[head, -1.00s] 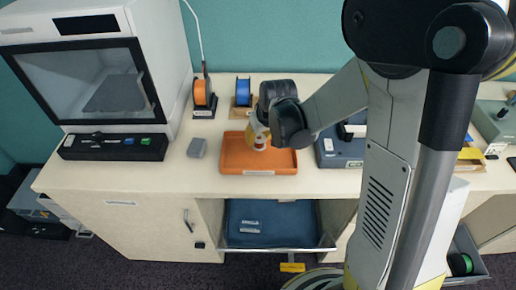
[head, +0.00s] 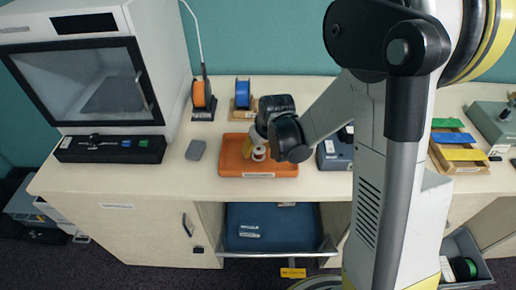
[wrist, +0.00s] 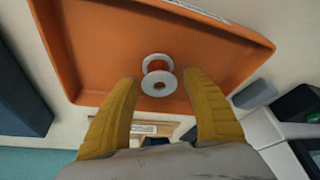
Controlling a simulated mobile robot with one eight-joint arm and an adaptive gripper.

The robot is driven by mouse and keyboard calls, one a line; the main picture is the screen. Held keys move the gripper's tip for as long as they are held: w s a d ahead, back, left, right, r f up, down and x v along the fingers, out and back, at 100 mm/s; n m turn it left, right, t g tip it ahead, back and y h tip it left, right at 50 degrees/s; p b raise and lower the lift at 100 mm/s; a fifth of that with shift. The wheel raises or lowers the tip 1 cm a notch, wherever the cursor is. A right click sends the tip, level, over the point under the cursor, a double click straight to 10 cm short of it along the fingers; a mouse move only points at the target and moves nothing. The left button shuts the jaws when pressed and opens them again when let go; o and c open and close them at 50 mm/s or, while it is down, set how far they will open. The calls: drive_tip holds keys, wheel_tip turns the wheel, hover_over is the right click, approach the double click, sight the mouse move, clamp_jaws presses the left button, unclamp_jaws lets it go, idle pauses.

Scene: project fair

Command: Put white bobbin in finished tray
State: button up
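The white bobbin (head: 259,153) is in the orange tray (head: 284,170) on the counter. In the head view my gripper (head: 250,143) is low over the tray, beside the bobbin, and partly hides the tray. The tray labels are too small to read.
A grey block (head: 195,150) lies left of the tray. Orange (head: 203,96) and blue (head: 242,93) spools stand behind it. A blue-lined drawer (head: 271,226) is open below. A blue-grey box (head: 334,155) is at right.

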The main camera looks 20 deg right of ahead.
drive_tip(key=shift+r+p, duration=0.3)
drive_tip(key=s+r+t+p, duration=0.1)
drive_tip(key=s+r+p, duration=0.1)
drive_tip(key=s+r, duration=0.5)
drive_tip(key=s+r+p, duration=0.2)
drive_tip(key=s+r, duration=0.2)
drive_tip(key=r, duration=0.7)
drive_tip(key=s+r+m+t, duration=0.1)
drive_tip(key=s+r, duration=0.2)
drive_tip(key=s, duration=0.6)
drive_tip(key=shift+s+d+r+m+t+h, duration=0.2)
drive_tip(key=shift+r+m+t+h, duration=0.1)
drive_tip(key=shift+r+m+t, duration=0.1)
wheel_tip(320, 180, down, 3)
drive_tip(key=b, duration=0.3)
drive_tip(key=shift+f, duration=0.15)
